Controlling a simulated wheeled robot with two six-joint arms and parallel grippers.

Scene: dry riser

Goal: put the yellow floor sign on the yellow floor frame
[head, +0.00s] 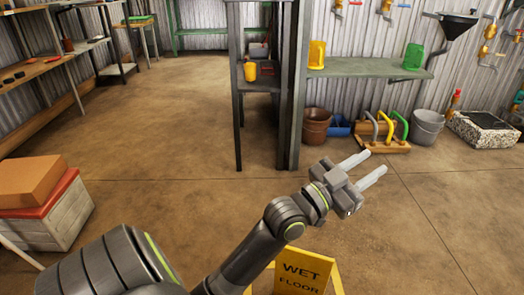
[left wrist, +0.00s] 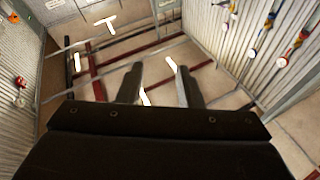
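The yellow floor sign (head: 301,274), lettered "WET FLOOR", stands at the bottom edge of the head view, partly cut off. Yellow bars of the floor frame (head: 336,276) show beside it; I cannot tell whether the sign rests on the frame, as their lower parts are out of view. My left gripper (head: 377,161) is open and empty, above the floor, up and to the right of the sign. In the left wrist view its two fingers (left wrist: 155,70) are apart with nothing between them. The sign is not seen there. My right gripper is not in view.
A green-topped shelf (head: 365,68) runs along the back wall. Below it are a brown bucket (head: 316,127), a wooden stand with coloured handles (head: 384,142) and a grey bucket (head: 427,128). Boxes (head: 43,205) stand at left. The middle floor is clear.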

